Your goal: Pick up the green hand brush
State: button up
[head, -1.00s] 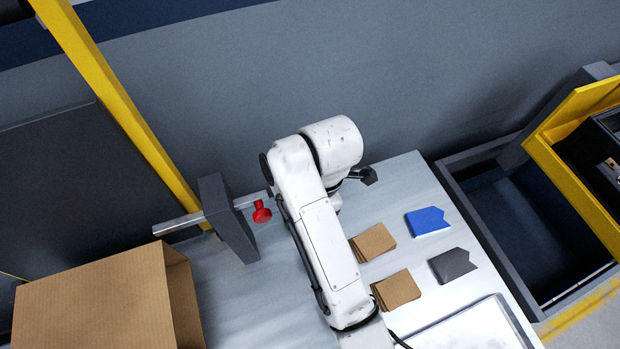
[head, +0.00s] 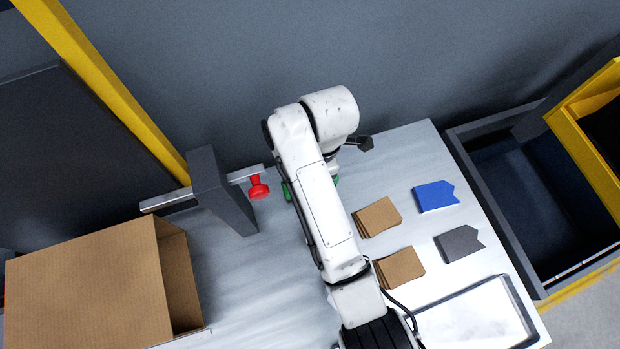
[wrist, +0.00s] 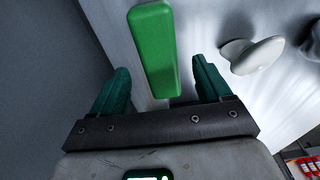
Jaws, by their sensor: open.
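The green hand brush (wrist: 155,50) shows in the wrist view as a long, bright green bar. It lies between the two teal fingers of my gripper (wrist: 161,66), which are open and apart from it on both sides. My arm hides what lies between, and hides my gripper there.
A red knob (head: 258,187) stands by a grey post (head: 220,190). An open cardboard box (head: 90,285) is at left. Brown card stacks (head: 377,217), a blue card (head: 436,196) and a grey card (head: 459,243) lie right. A whitish knob (wrist: 252,55) is right of my fingers.

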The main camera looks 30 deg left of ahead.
jog(key=f, duration=0.4)
jog(key=shift+s+a, duration=0.2)
jog(key=shift+c, duration=0.2)
jog(key=c, duration=1.1)
